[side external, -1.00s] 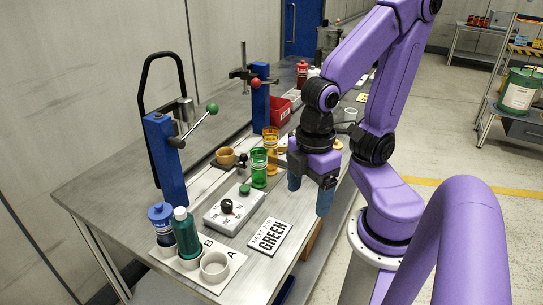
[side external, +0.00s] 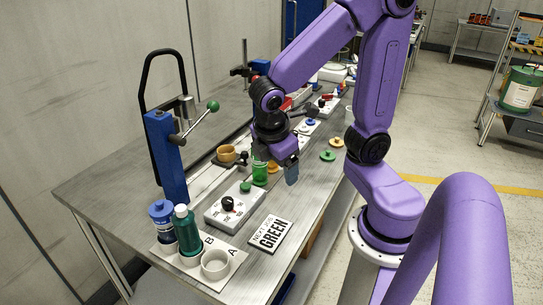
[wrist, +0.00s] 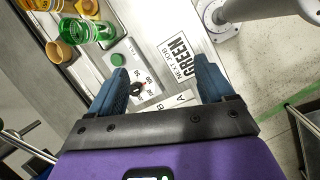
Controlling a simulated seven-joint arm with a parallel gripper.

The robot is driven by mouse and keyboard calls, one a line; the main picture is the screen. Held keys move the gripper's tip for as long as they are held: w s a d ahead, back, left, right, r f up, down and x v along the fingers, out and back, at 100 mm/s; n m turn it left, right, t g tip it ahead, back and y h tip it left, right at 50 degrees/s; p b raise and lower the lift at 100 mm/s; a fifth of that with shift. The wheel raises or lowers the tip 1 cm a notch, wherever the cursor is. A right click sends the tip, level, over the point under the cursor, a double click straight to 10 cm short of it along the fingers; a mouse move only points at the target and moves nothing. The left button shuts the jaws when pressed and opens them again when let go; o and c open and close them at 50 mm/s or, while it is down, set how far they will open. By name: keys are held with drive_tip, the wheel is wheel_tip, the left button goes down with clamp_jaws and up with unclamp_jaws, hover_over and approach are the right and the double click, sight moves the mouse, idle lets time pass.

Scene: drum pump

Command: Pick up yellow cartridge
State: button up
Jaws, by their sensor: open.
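The yellow cartridge is a clear amber cylinder. In the side view it is mostly hidden behind my gripper, with a bit of yellow base (side external: 273,167) showing. In the wrist view an amber piece (wrist: 40,4), apparently this cartridge, is cut off at the top left edge. The green cartridge (side external: 259,174) stands beside it and also shows in the wrist view (wrist: 76,31). My gripper (side external: 281,171) is open. In the wrist view nothing is held between its blue fingers (wrist: 160,70). It hangs above the bench near the cartridges.
A blue-post press (side external: 166,155) stands at the left. A dial box (side external: 230,207), a GREEN sign (side external: 270,234) and a tray with bottles and a white cup (side external: 215,264) are in front. A tan cup (side external: 226,154) is behind. Round lids (side external: 327,156) lie to the right.

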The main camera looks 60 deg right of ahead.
drive_tip(key=w+d+r+n+g+h, duration=0.2)
drive_tip(key=w+d+g+h, duration=0.2)
drive_tip(key=w+d+h, duration=0.9)
drive_tip(key=d+f+y, duration=0.3)
drive_tip(key=d+f, duration=0.5)
drive_tip(key=d, duration=0.2)
drive_tip(key=shift+w+d+f+y, duration=0.2)
drive_tip(key=shift+f+y, duration=0.1)
drive_tip(key=shift+y, duration=0.1)
drive_tip(key=c, duration=1.3)
